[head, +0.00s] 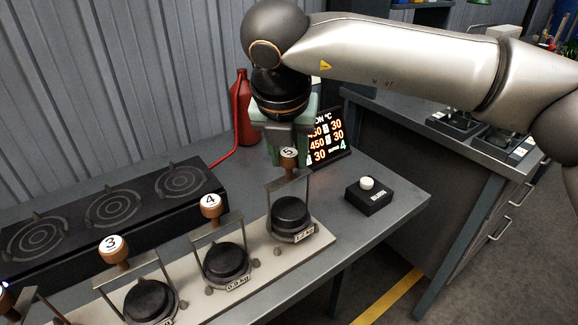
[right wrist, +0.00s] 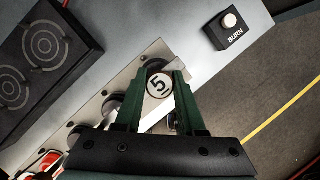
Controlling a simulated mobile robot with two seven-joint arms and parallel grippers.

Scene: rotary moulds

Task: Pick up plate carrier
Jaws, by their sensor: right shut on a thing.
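The plate carrier marked 5 (head: 289,155) has a round brown knob with a white top, a thin metal frame and a black round weight (head: 291,212) at its foot. It stands upright at the right end of a pale strip (head: 320,239). My right gripper (head: 287,150) comes down from above and is shut on its knob. In the right wrist view, the two green fingers of my right gripper (right wrist: 158,88) lie on either side of the white 5 disc (right wrist: 159,86). My left gripper is not in view.
Carriers 4 (head: 210,206) and 3 (head: 113,246) stand to the left on the strip. A black burner block (head: 120,210) lies behind them. A red bottle (head: 241,110) and a lit display (head: 327,138) stand behind the gripper. A BURN button box (head: 368,196) sits at right.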

